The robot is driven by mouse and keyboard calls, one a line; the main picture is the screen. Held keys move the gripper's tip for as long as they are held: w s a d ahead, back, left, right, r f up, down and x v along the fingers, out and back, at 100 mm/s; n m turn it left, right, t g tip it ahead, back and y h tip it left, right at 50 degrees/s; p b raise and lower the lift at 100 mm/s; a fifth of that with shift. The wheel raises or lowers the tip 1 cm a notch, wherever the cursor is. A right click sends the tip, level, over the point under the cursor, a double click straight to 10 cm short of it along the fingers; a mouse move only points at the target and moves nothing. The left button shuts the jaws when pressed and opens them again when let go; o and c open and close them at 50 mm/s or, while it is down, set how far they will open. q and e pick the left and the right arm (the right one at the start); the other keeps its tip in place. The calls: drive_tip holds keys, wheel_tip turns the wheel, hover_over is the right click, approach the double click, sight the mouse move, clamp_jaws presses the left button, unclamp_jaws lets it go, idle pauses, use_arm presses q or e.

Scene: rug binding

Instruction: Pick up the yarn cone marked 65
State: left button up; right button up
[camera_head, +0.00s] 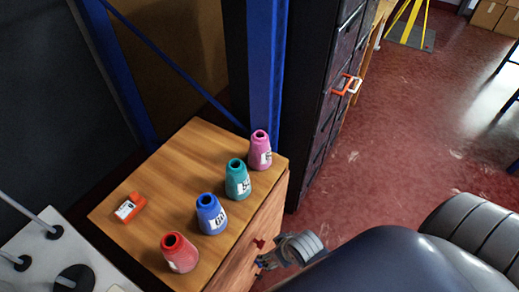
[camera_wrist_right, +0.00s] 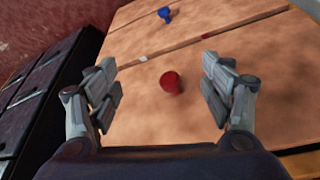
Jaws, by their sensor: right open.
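Yarn cones stand upright in a row along the right side of the wooden cabinet top: pink (camera_head: 260,151), teal (camera_head: 237,180), blue (camera_head: 211,214) and red (camera_head: 180,253). Each has a white label, but the numbers are too small to read surely, so I cannot tell which is 65. My right gripper (camera_head: 265,262) is beside the cabinet's front, below its top edge and apart from the cones. In the right wrist view my right gripper (camera_wrist_right: 160,75) is open and empty, facing the wooden drawer front. My left gripper is not in view.
A red knob (camera_wrist_right: 171,82) and a blue knob (camera_wrist_right: 164,14) stick out from the wooden front. A small orange object (camera_head: 130,207) lies on the cabinet top (camera_head: 165,185). A blue post (camera_head: 266,65) and dark drawers (camera_head: 325,100) stand behind. Red floor is open at right.

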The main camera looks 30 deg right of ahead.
drive_tip(key=w+d+r+t, duration=0.2)
drive_tip(key=w+r+t, duration=0.1)
drive_tip(key=w+r, duration=0.4)
drive_tip(key=w+d+r+t, duration=0.1)
drive_tip(key=w+r+t, duration=0.3)
drive_tip(key=r, duration=0.6)
drive_tip(key=m+t+p, duration=0.1)
drive_tip(key=m+t, duration=0.1)
approach(263, 148)
wheel_tip(263, 148, down, 2)
drive_tip(key=w, duration=0.2)
drive_tip(key=shift+t+h, duration=0.3)
drive_tip(key=x, duration=0.5)
drive_tip(key=shift+w+a+p, duration=0.15)
drive_tip(key=shift+a+p, duration=0.2)
drive_tip(key=shift+w+d+p, duration=0.15)
drive_tip(key=shift+w+p, duration=0.15)
drive_tip(key=shift+w, duration=0.3)
drive_tip(key=x, duration=0.4)
drive_tip(key=shift+d+p, duration=0.2)
drive_tip(key=shift+p, duration=0.15)
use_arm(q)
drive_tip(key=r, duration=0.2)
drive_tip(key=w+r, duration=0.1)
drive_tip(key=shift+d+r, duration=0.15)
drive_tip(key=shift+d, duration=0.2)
use_arm(e)
drive_tip(key=shift+c, duration=0.6)
drive_tip(key=shift+r, duration=0.1)
drive_tip(key=c, duration=1.3)
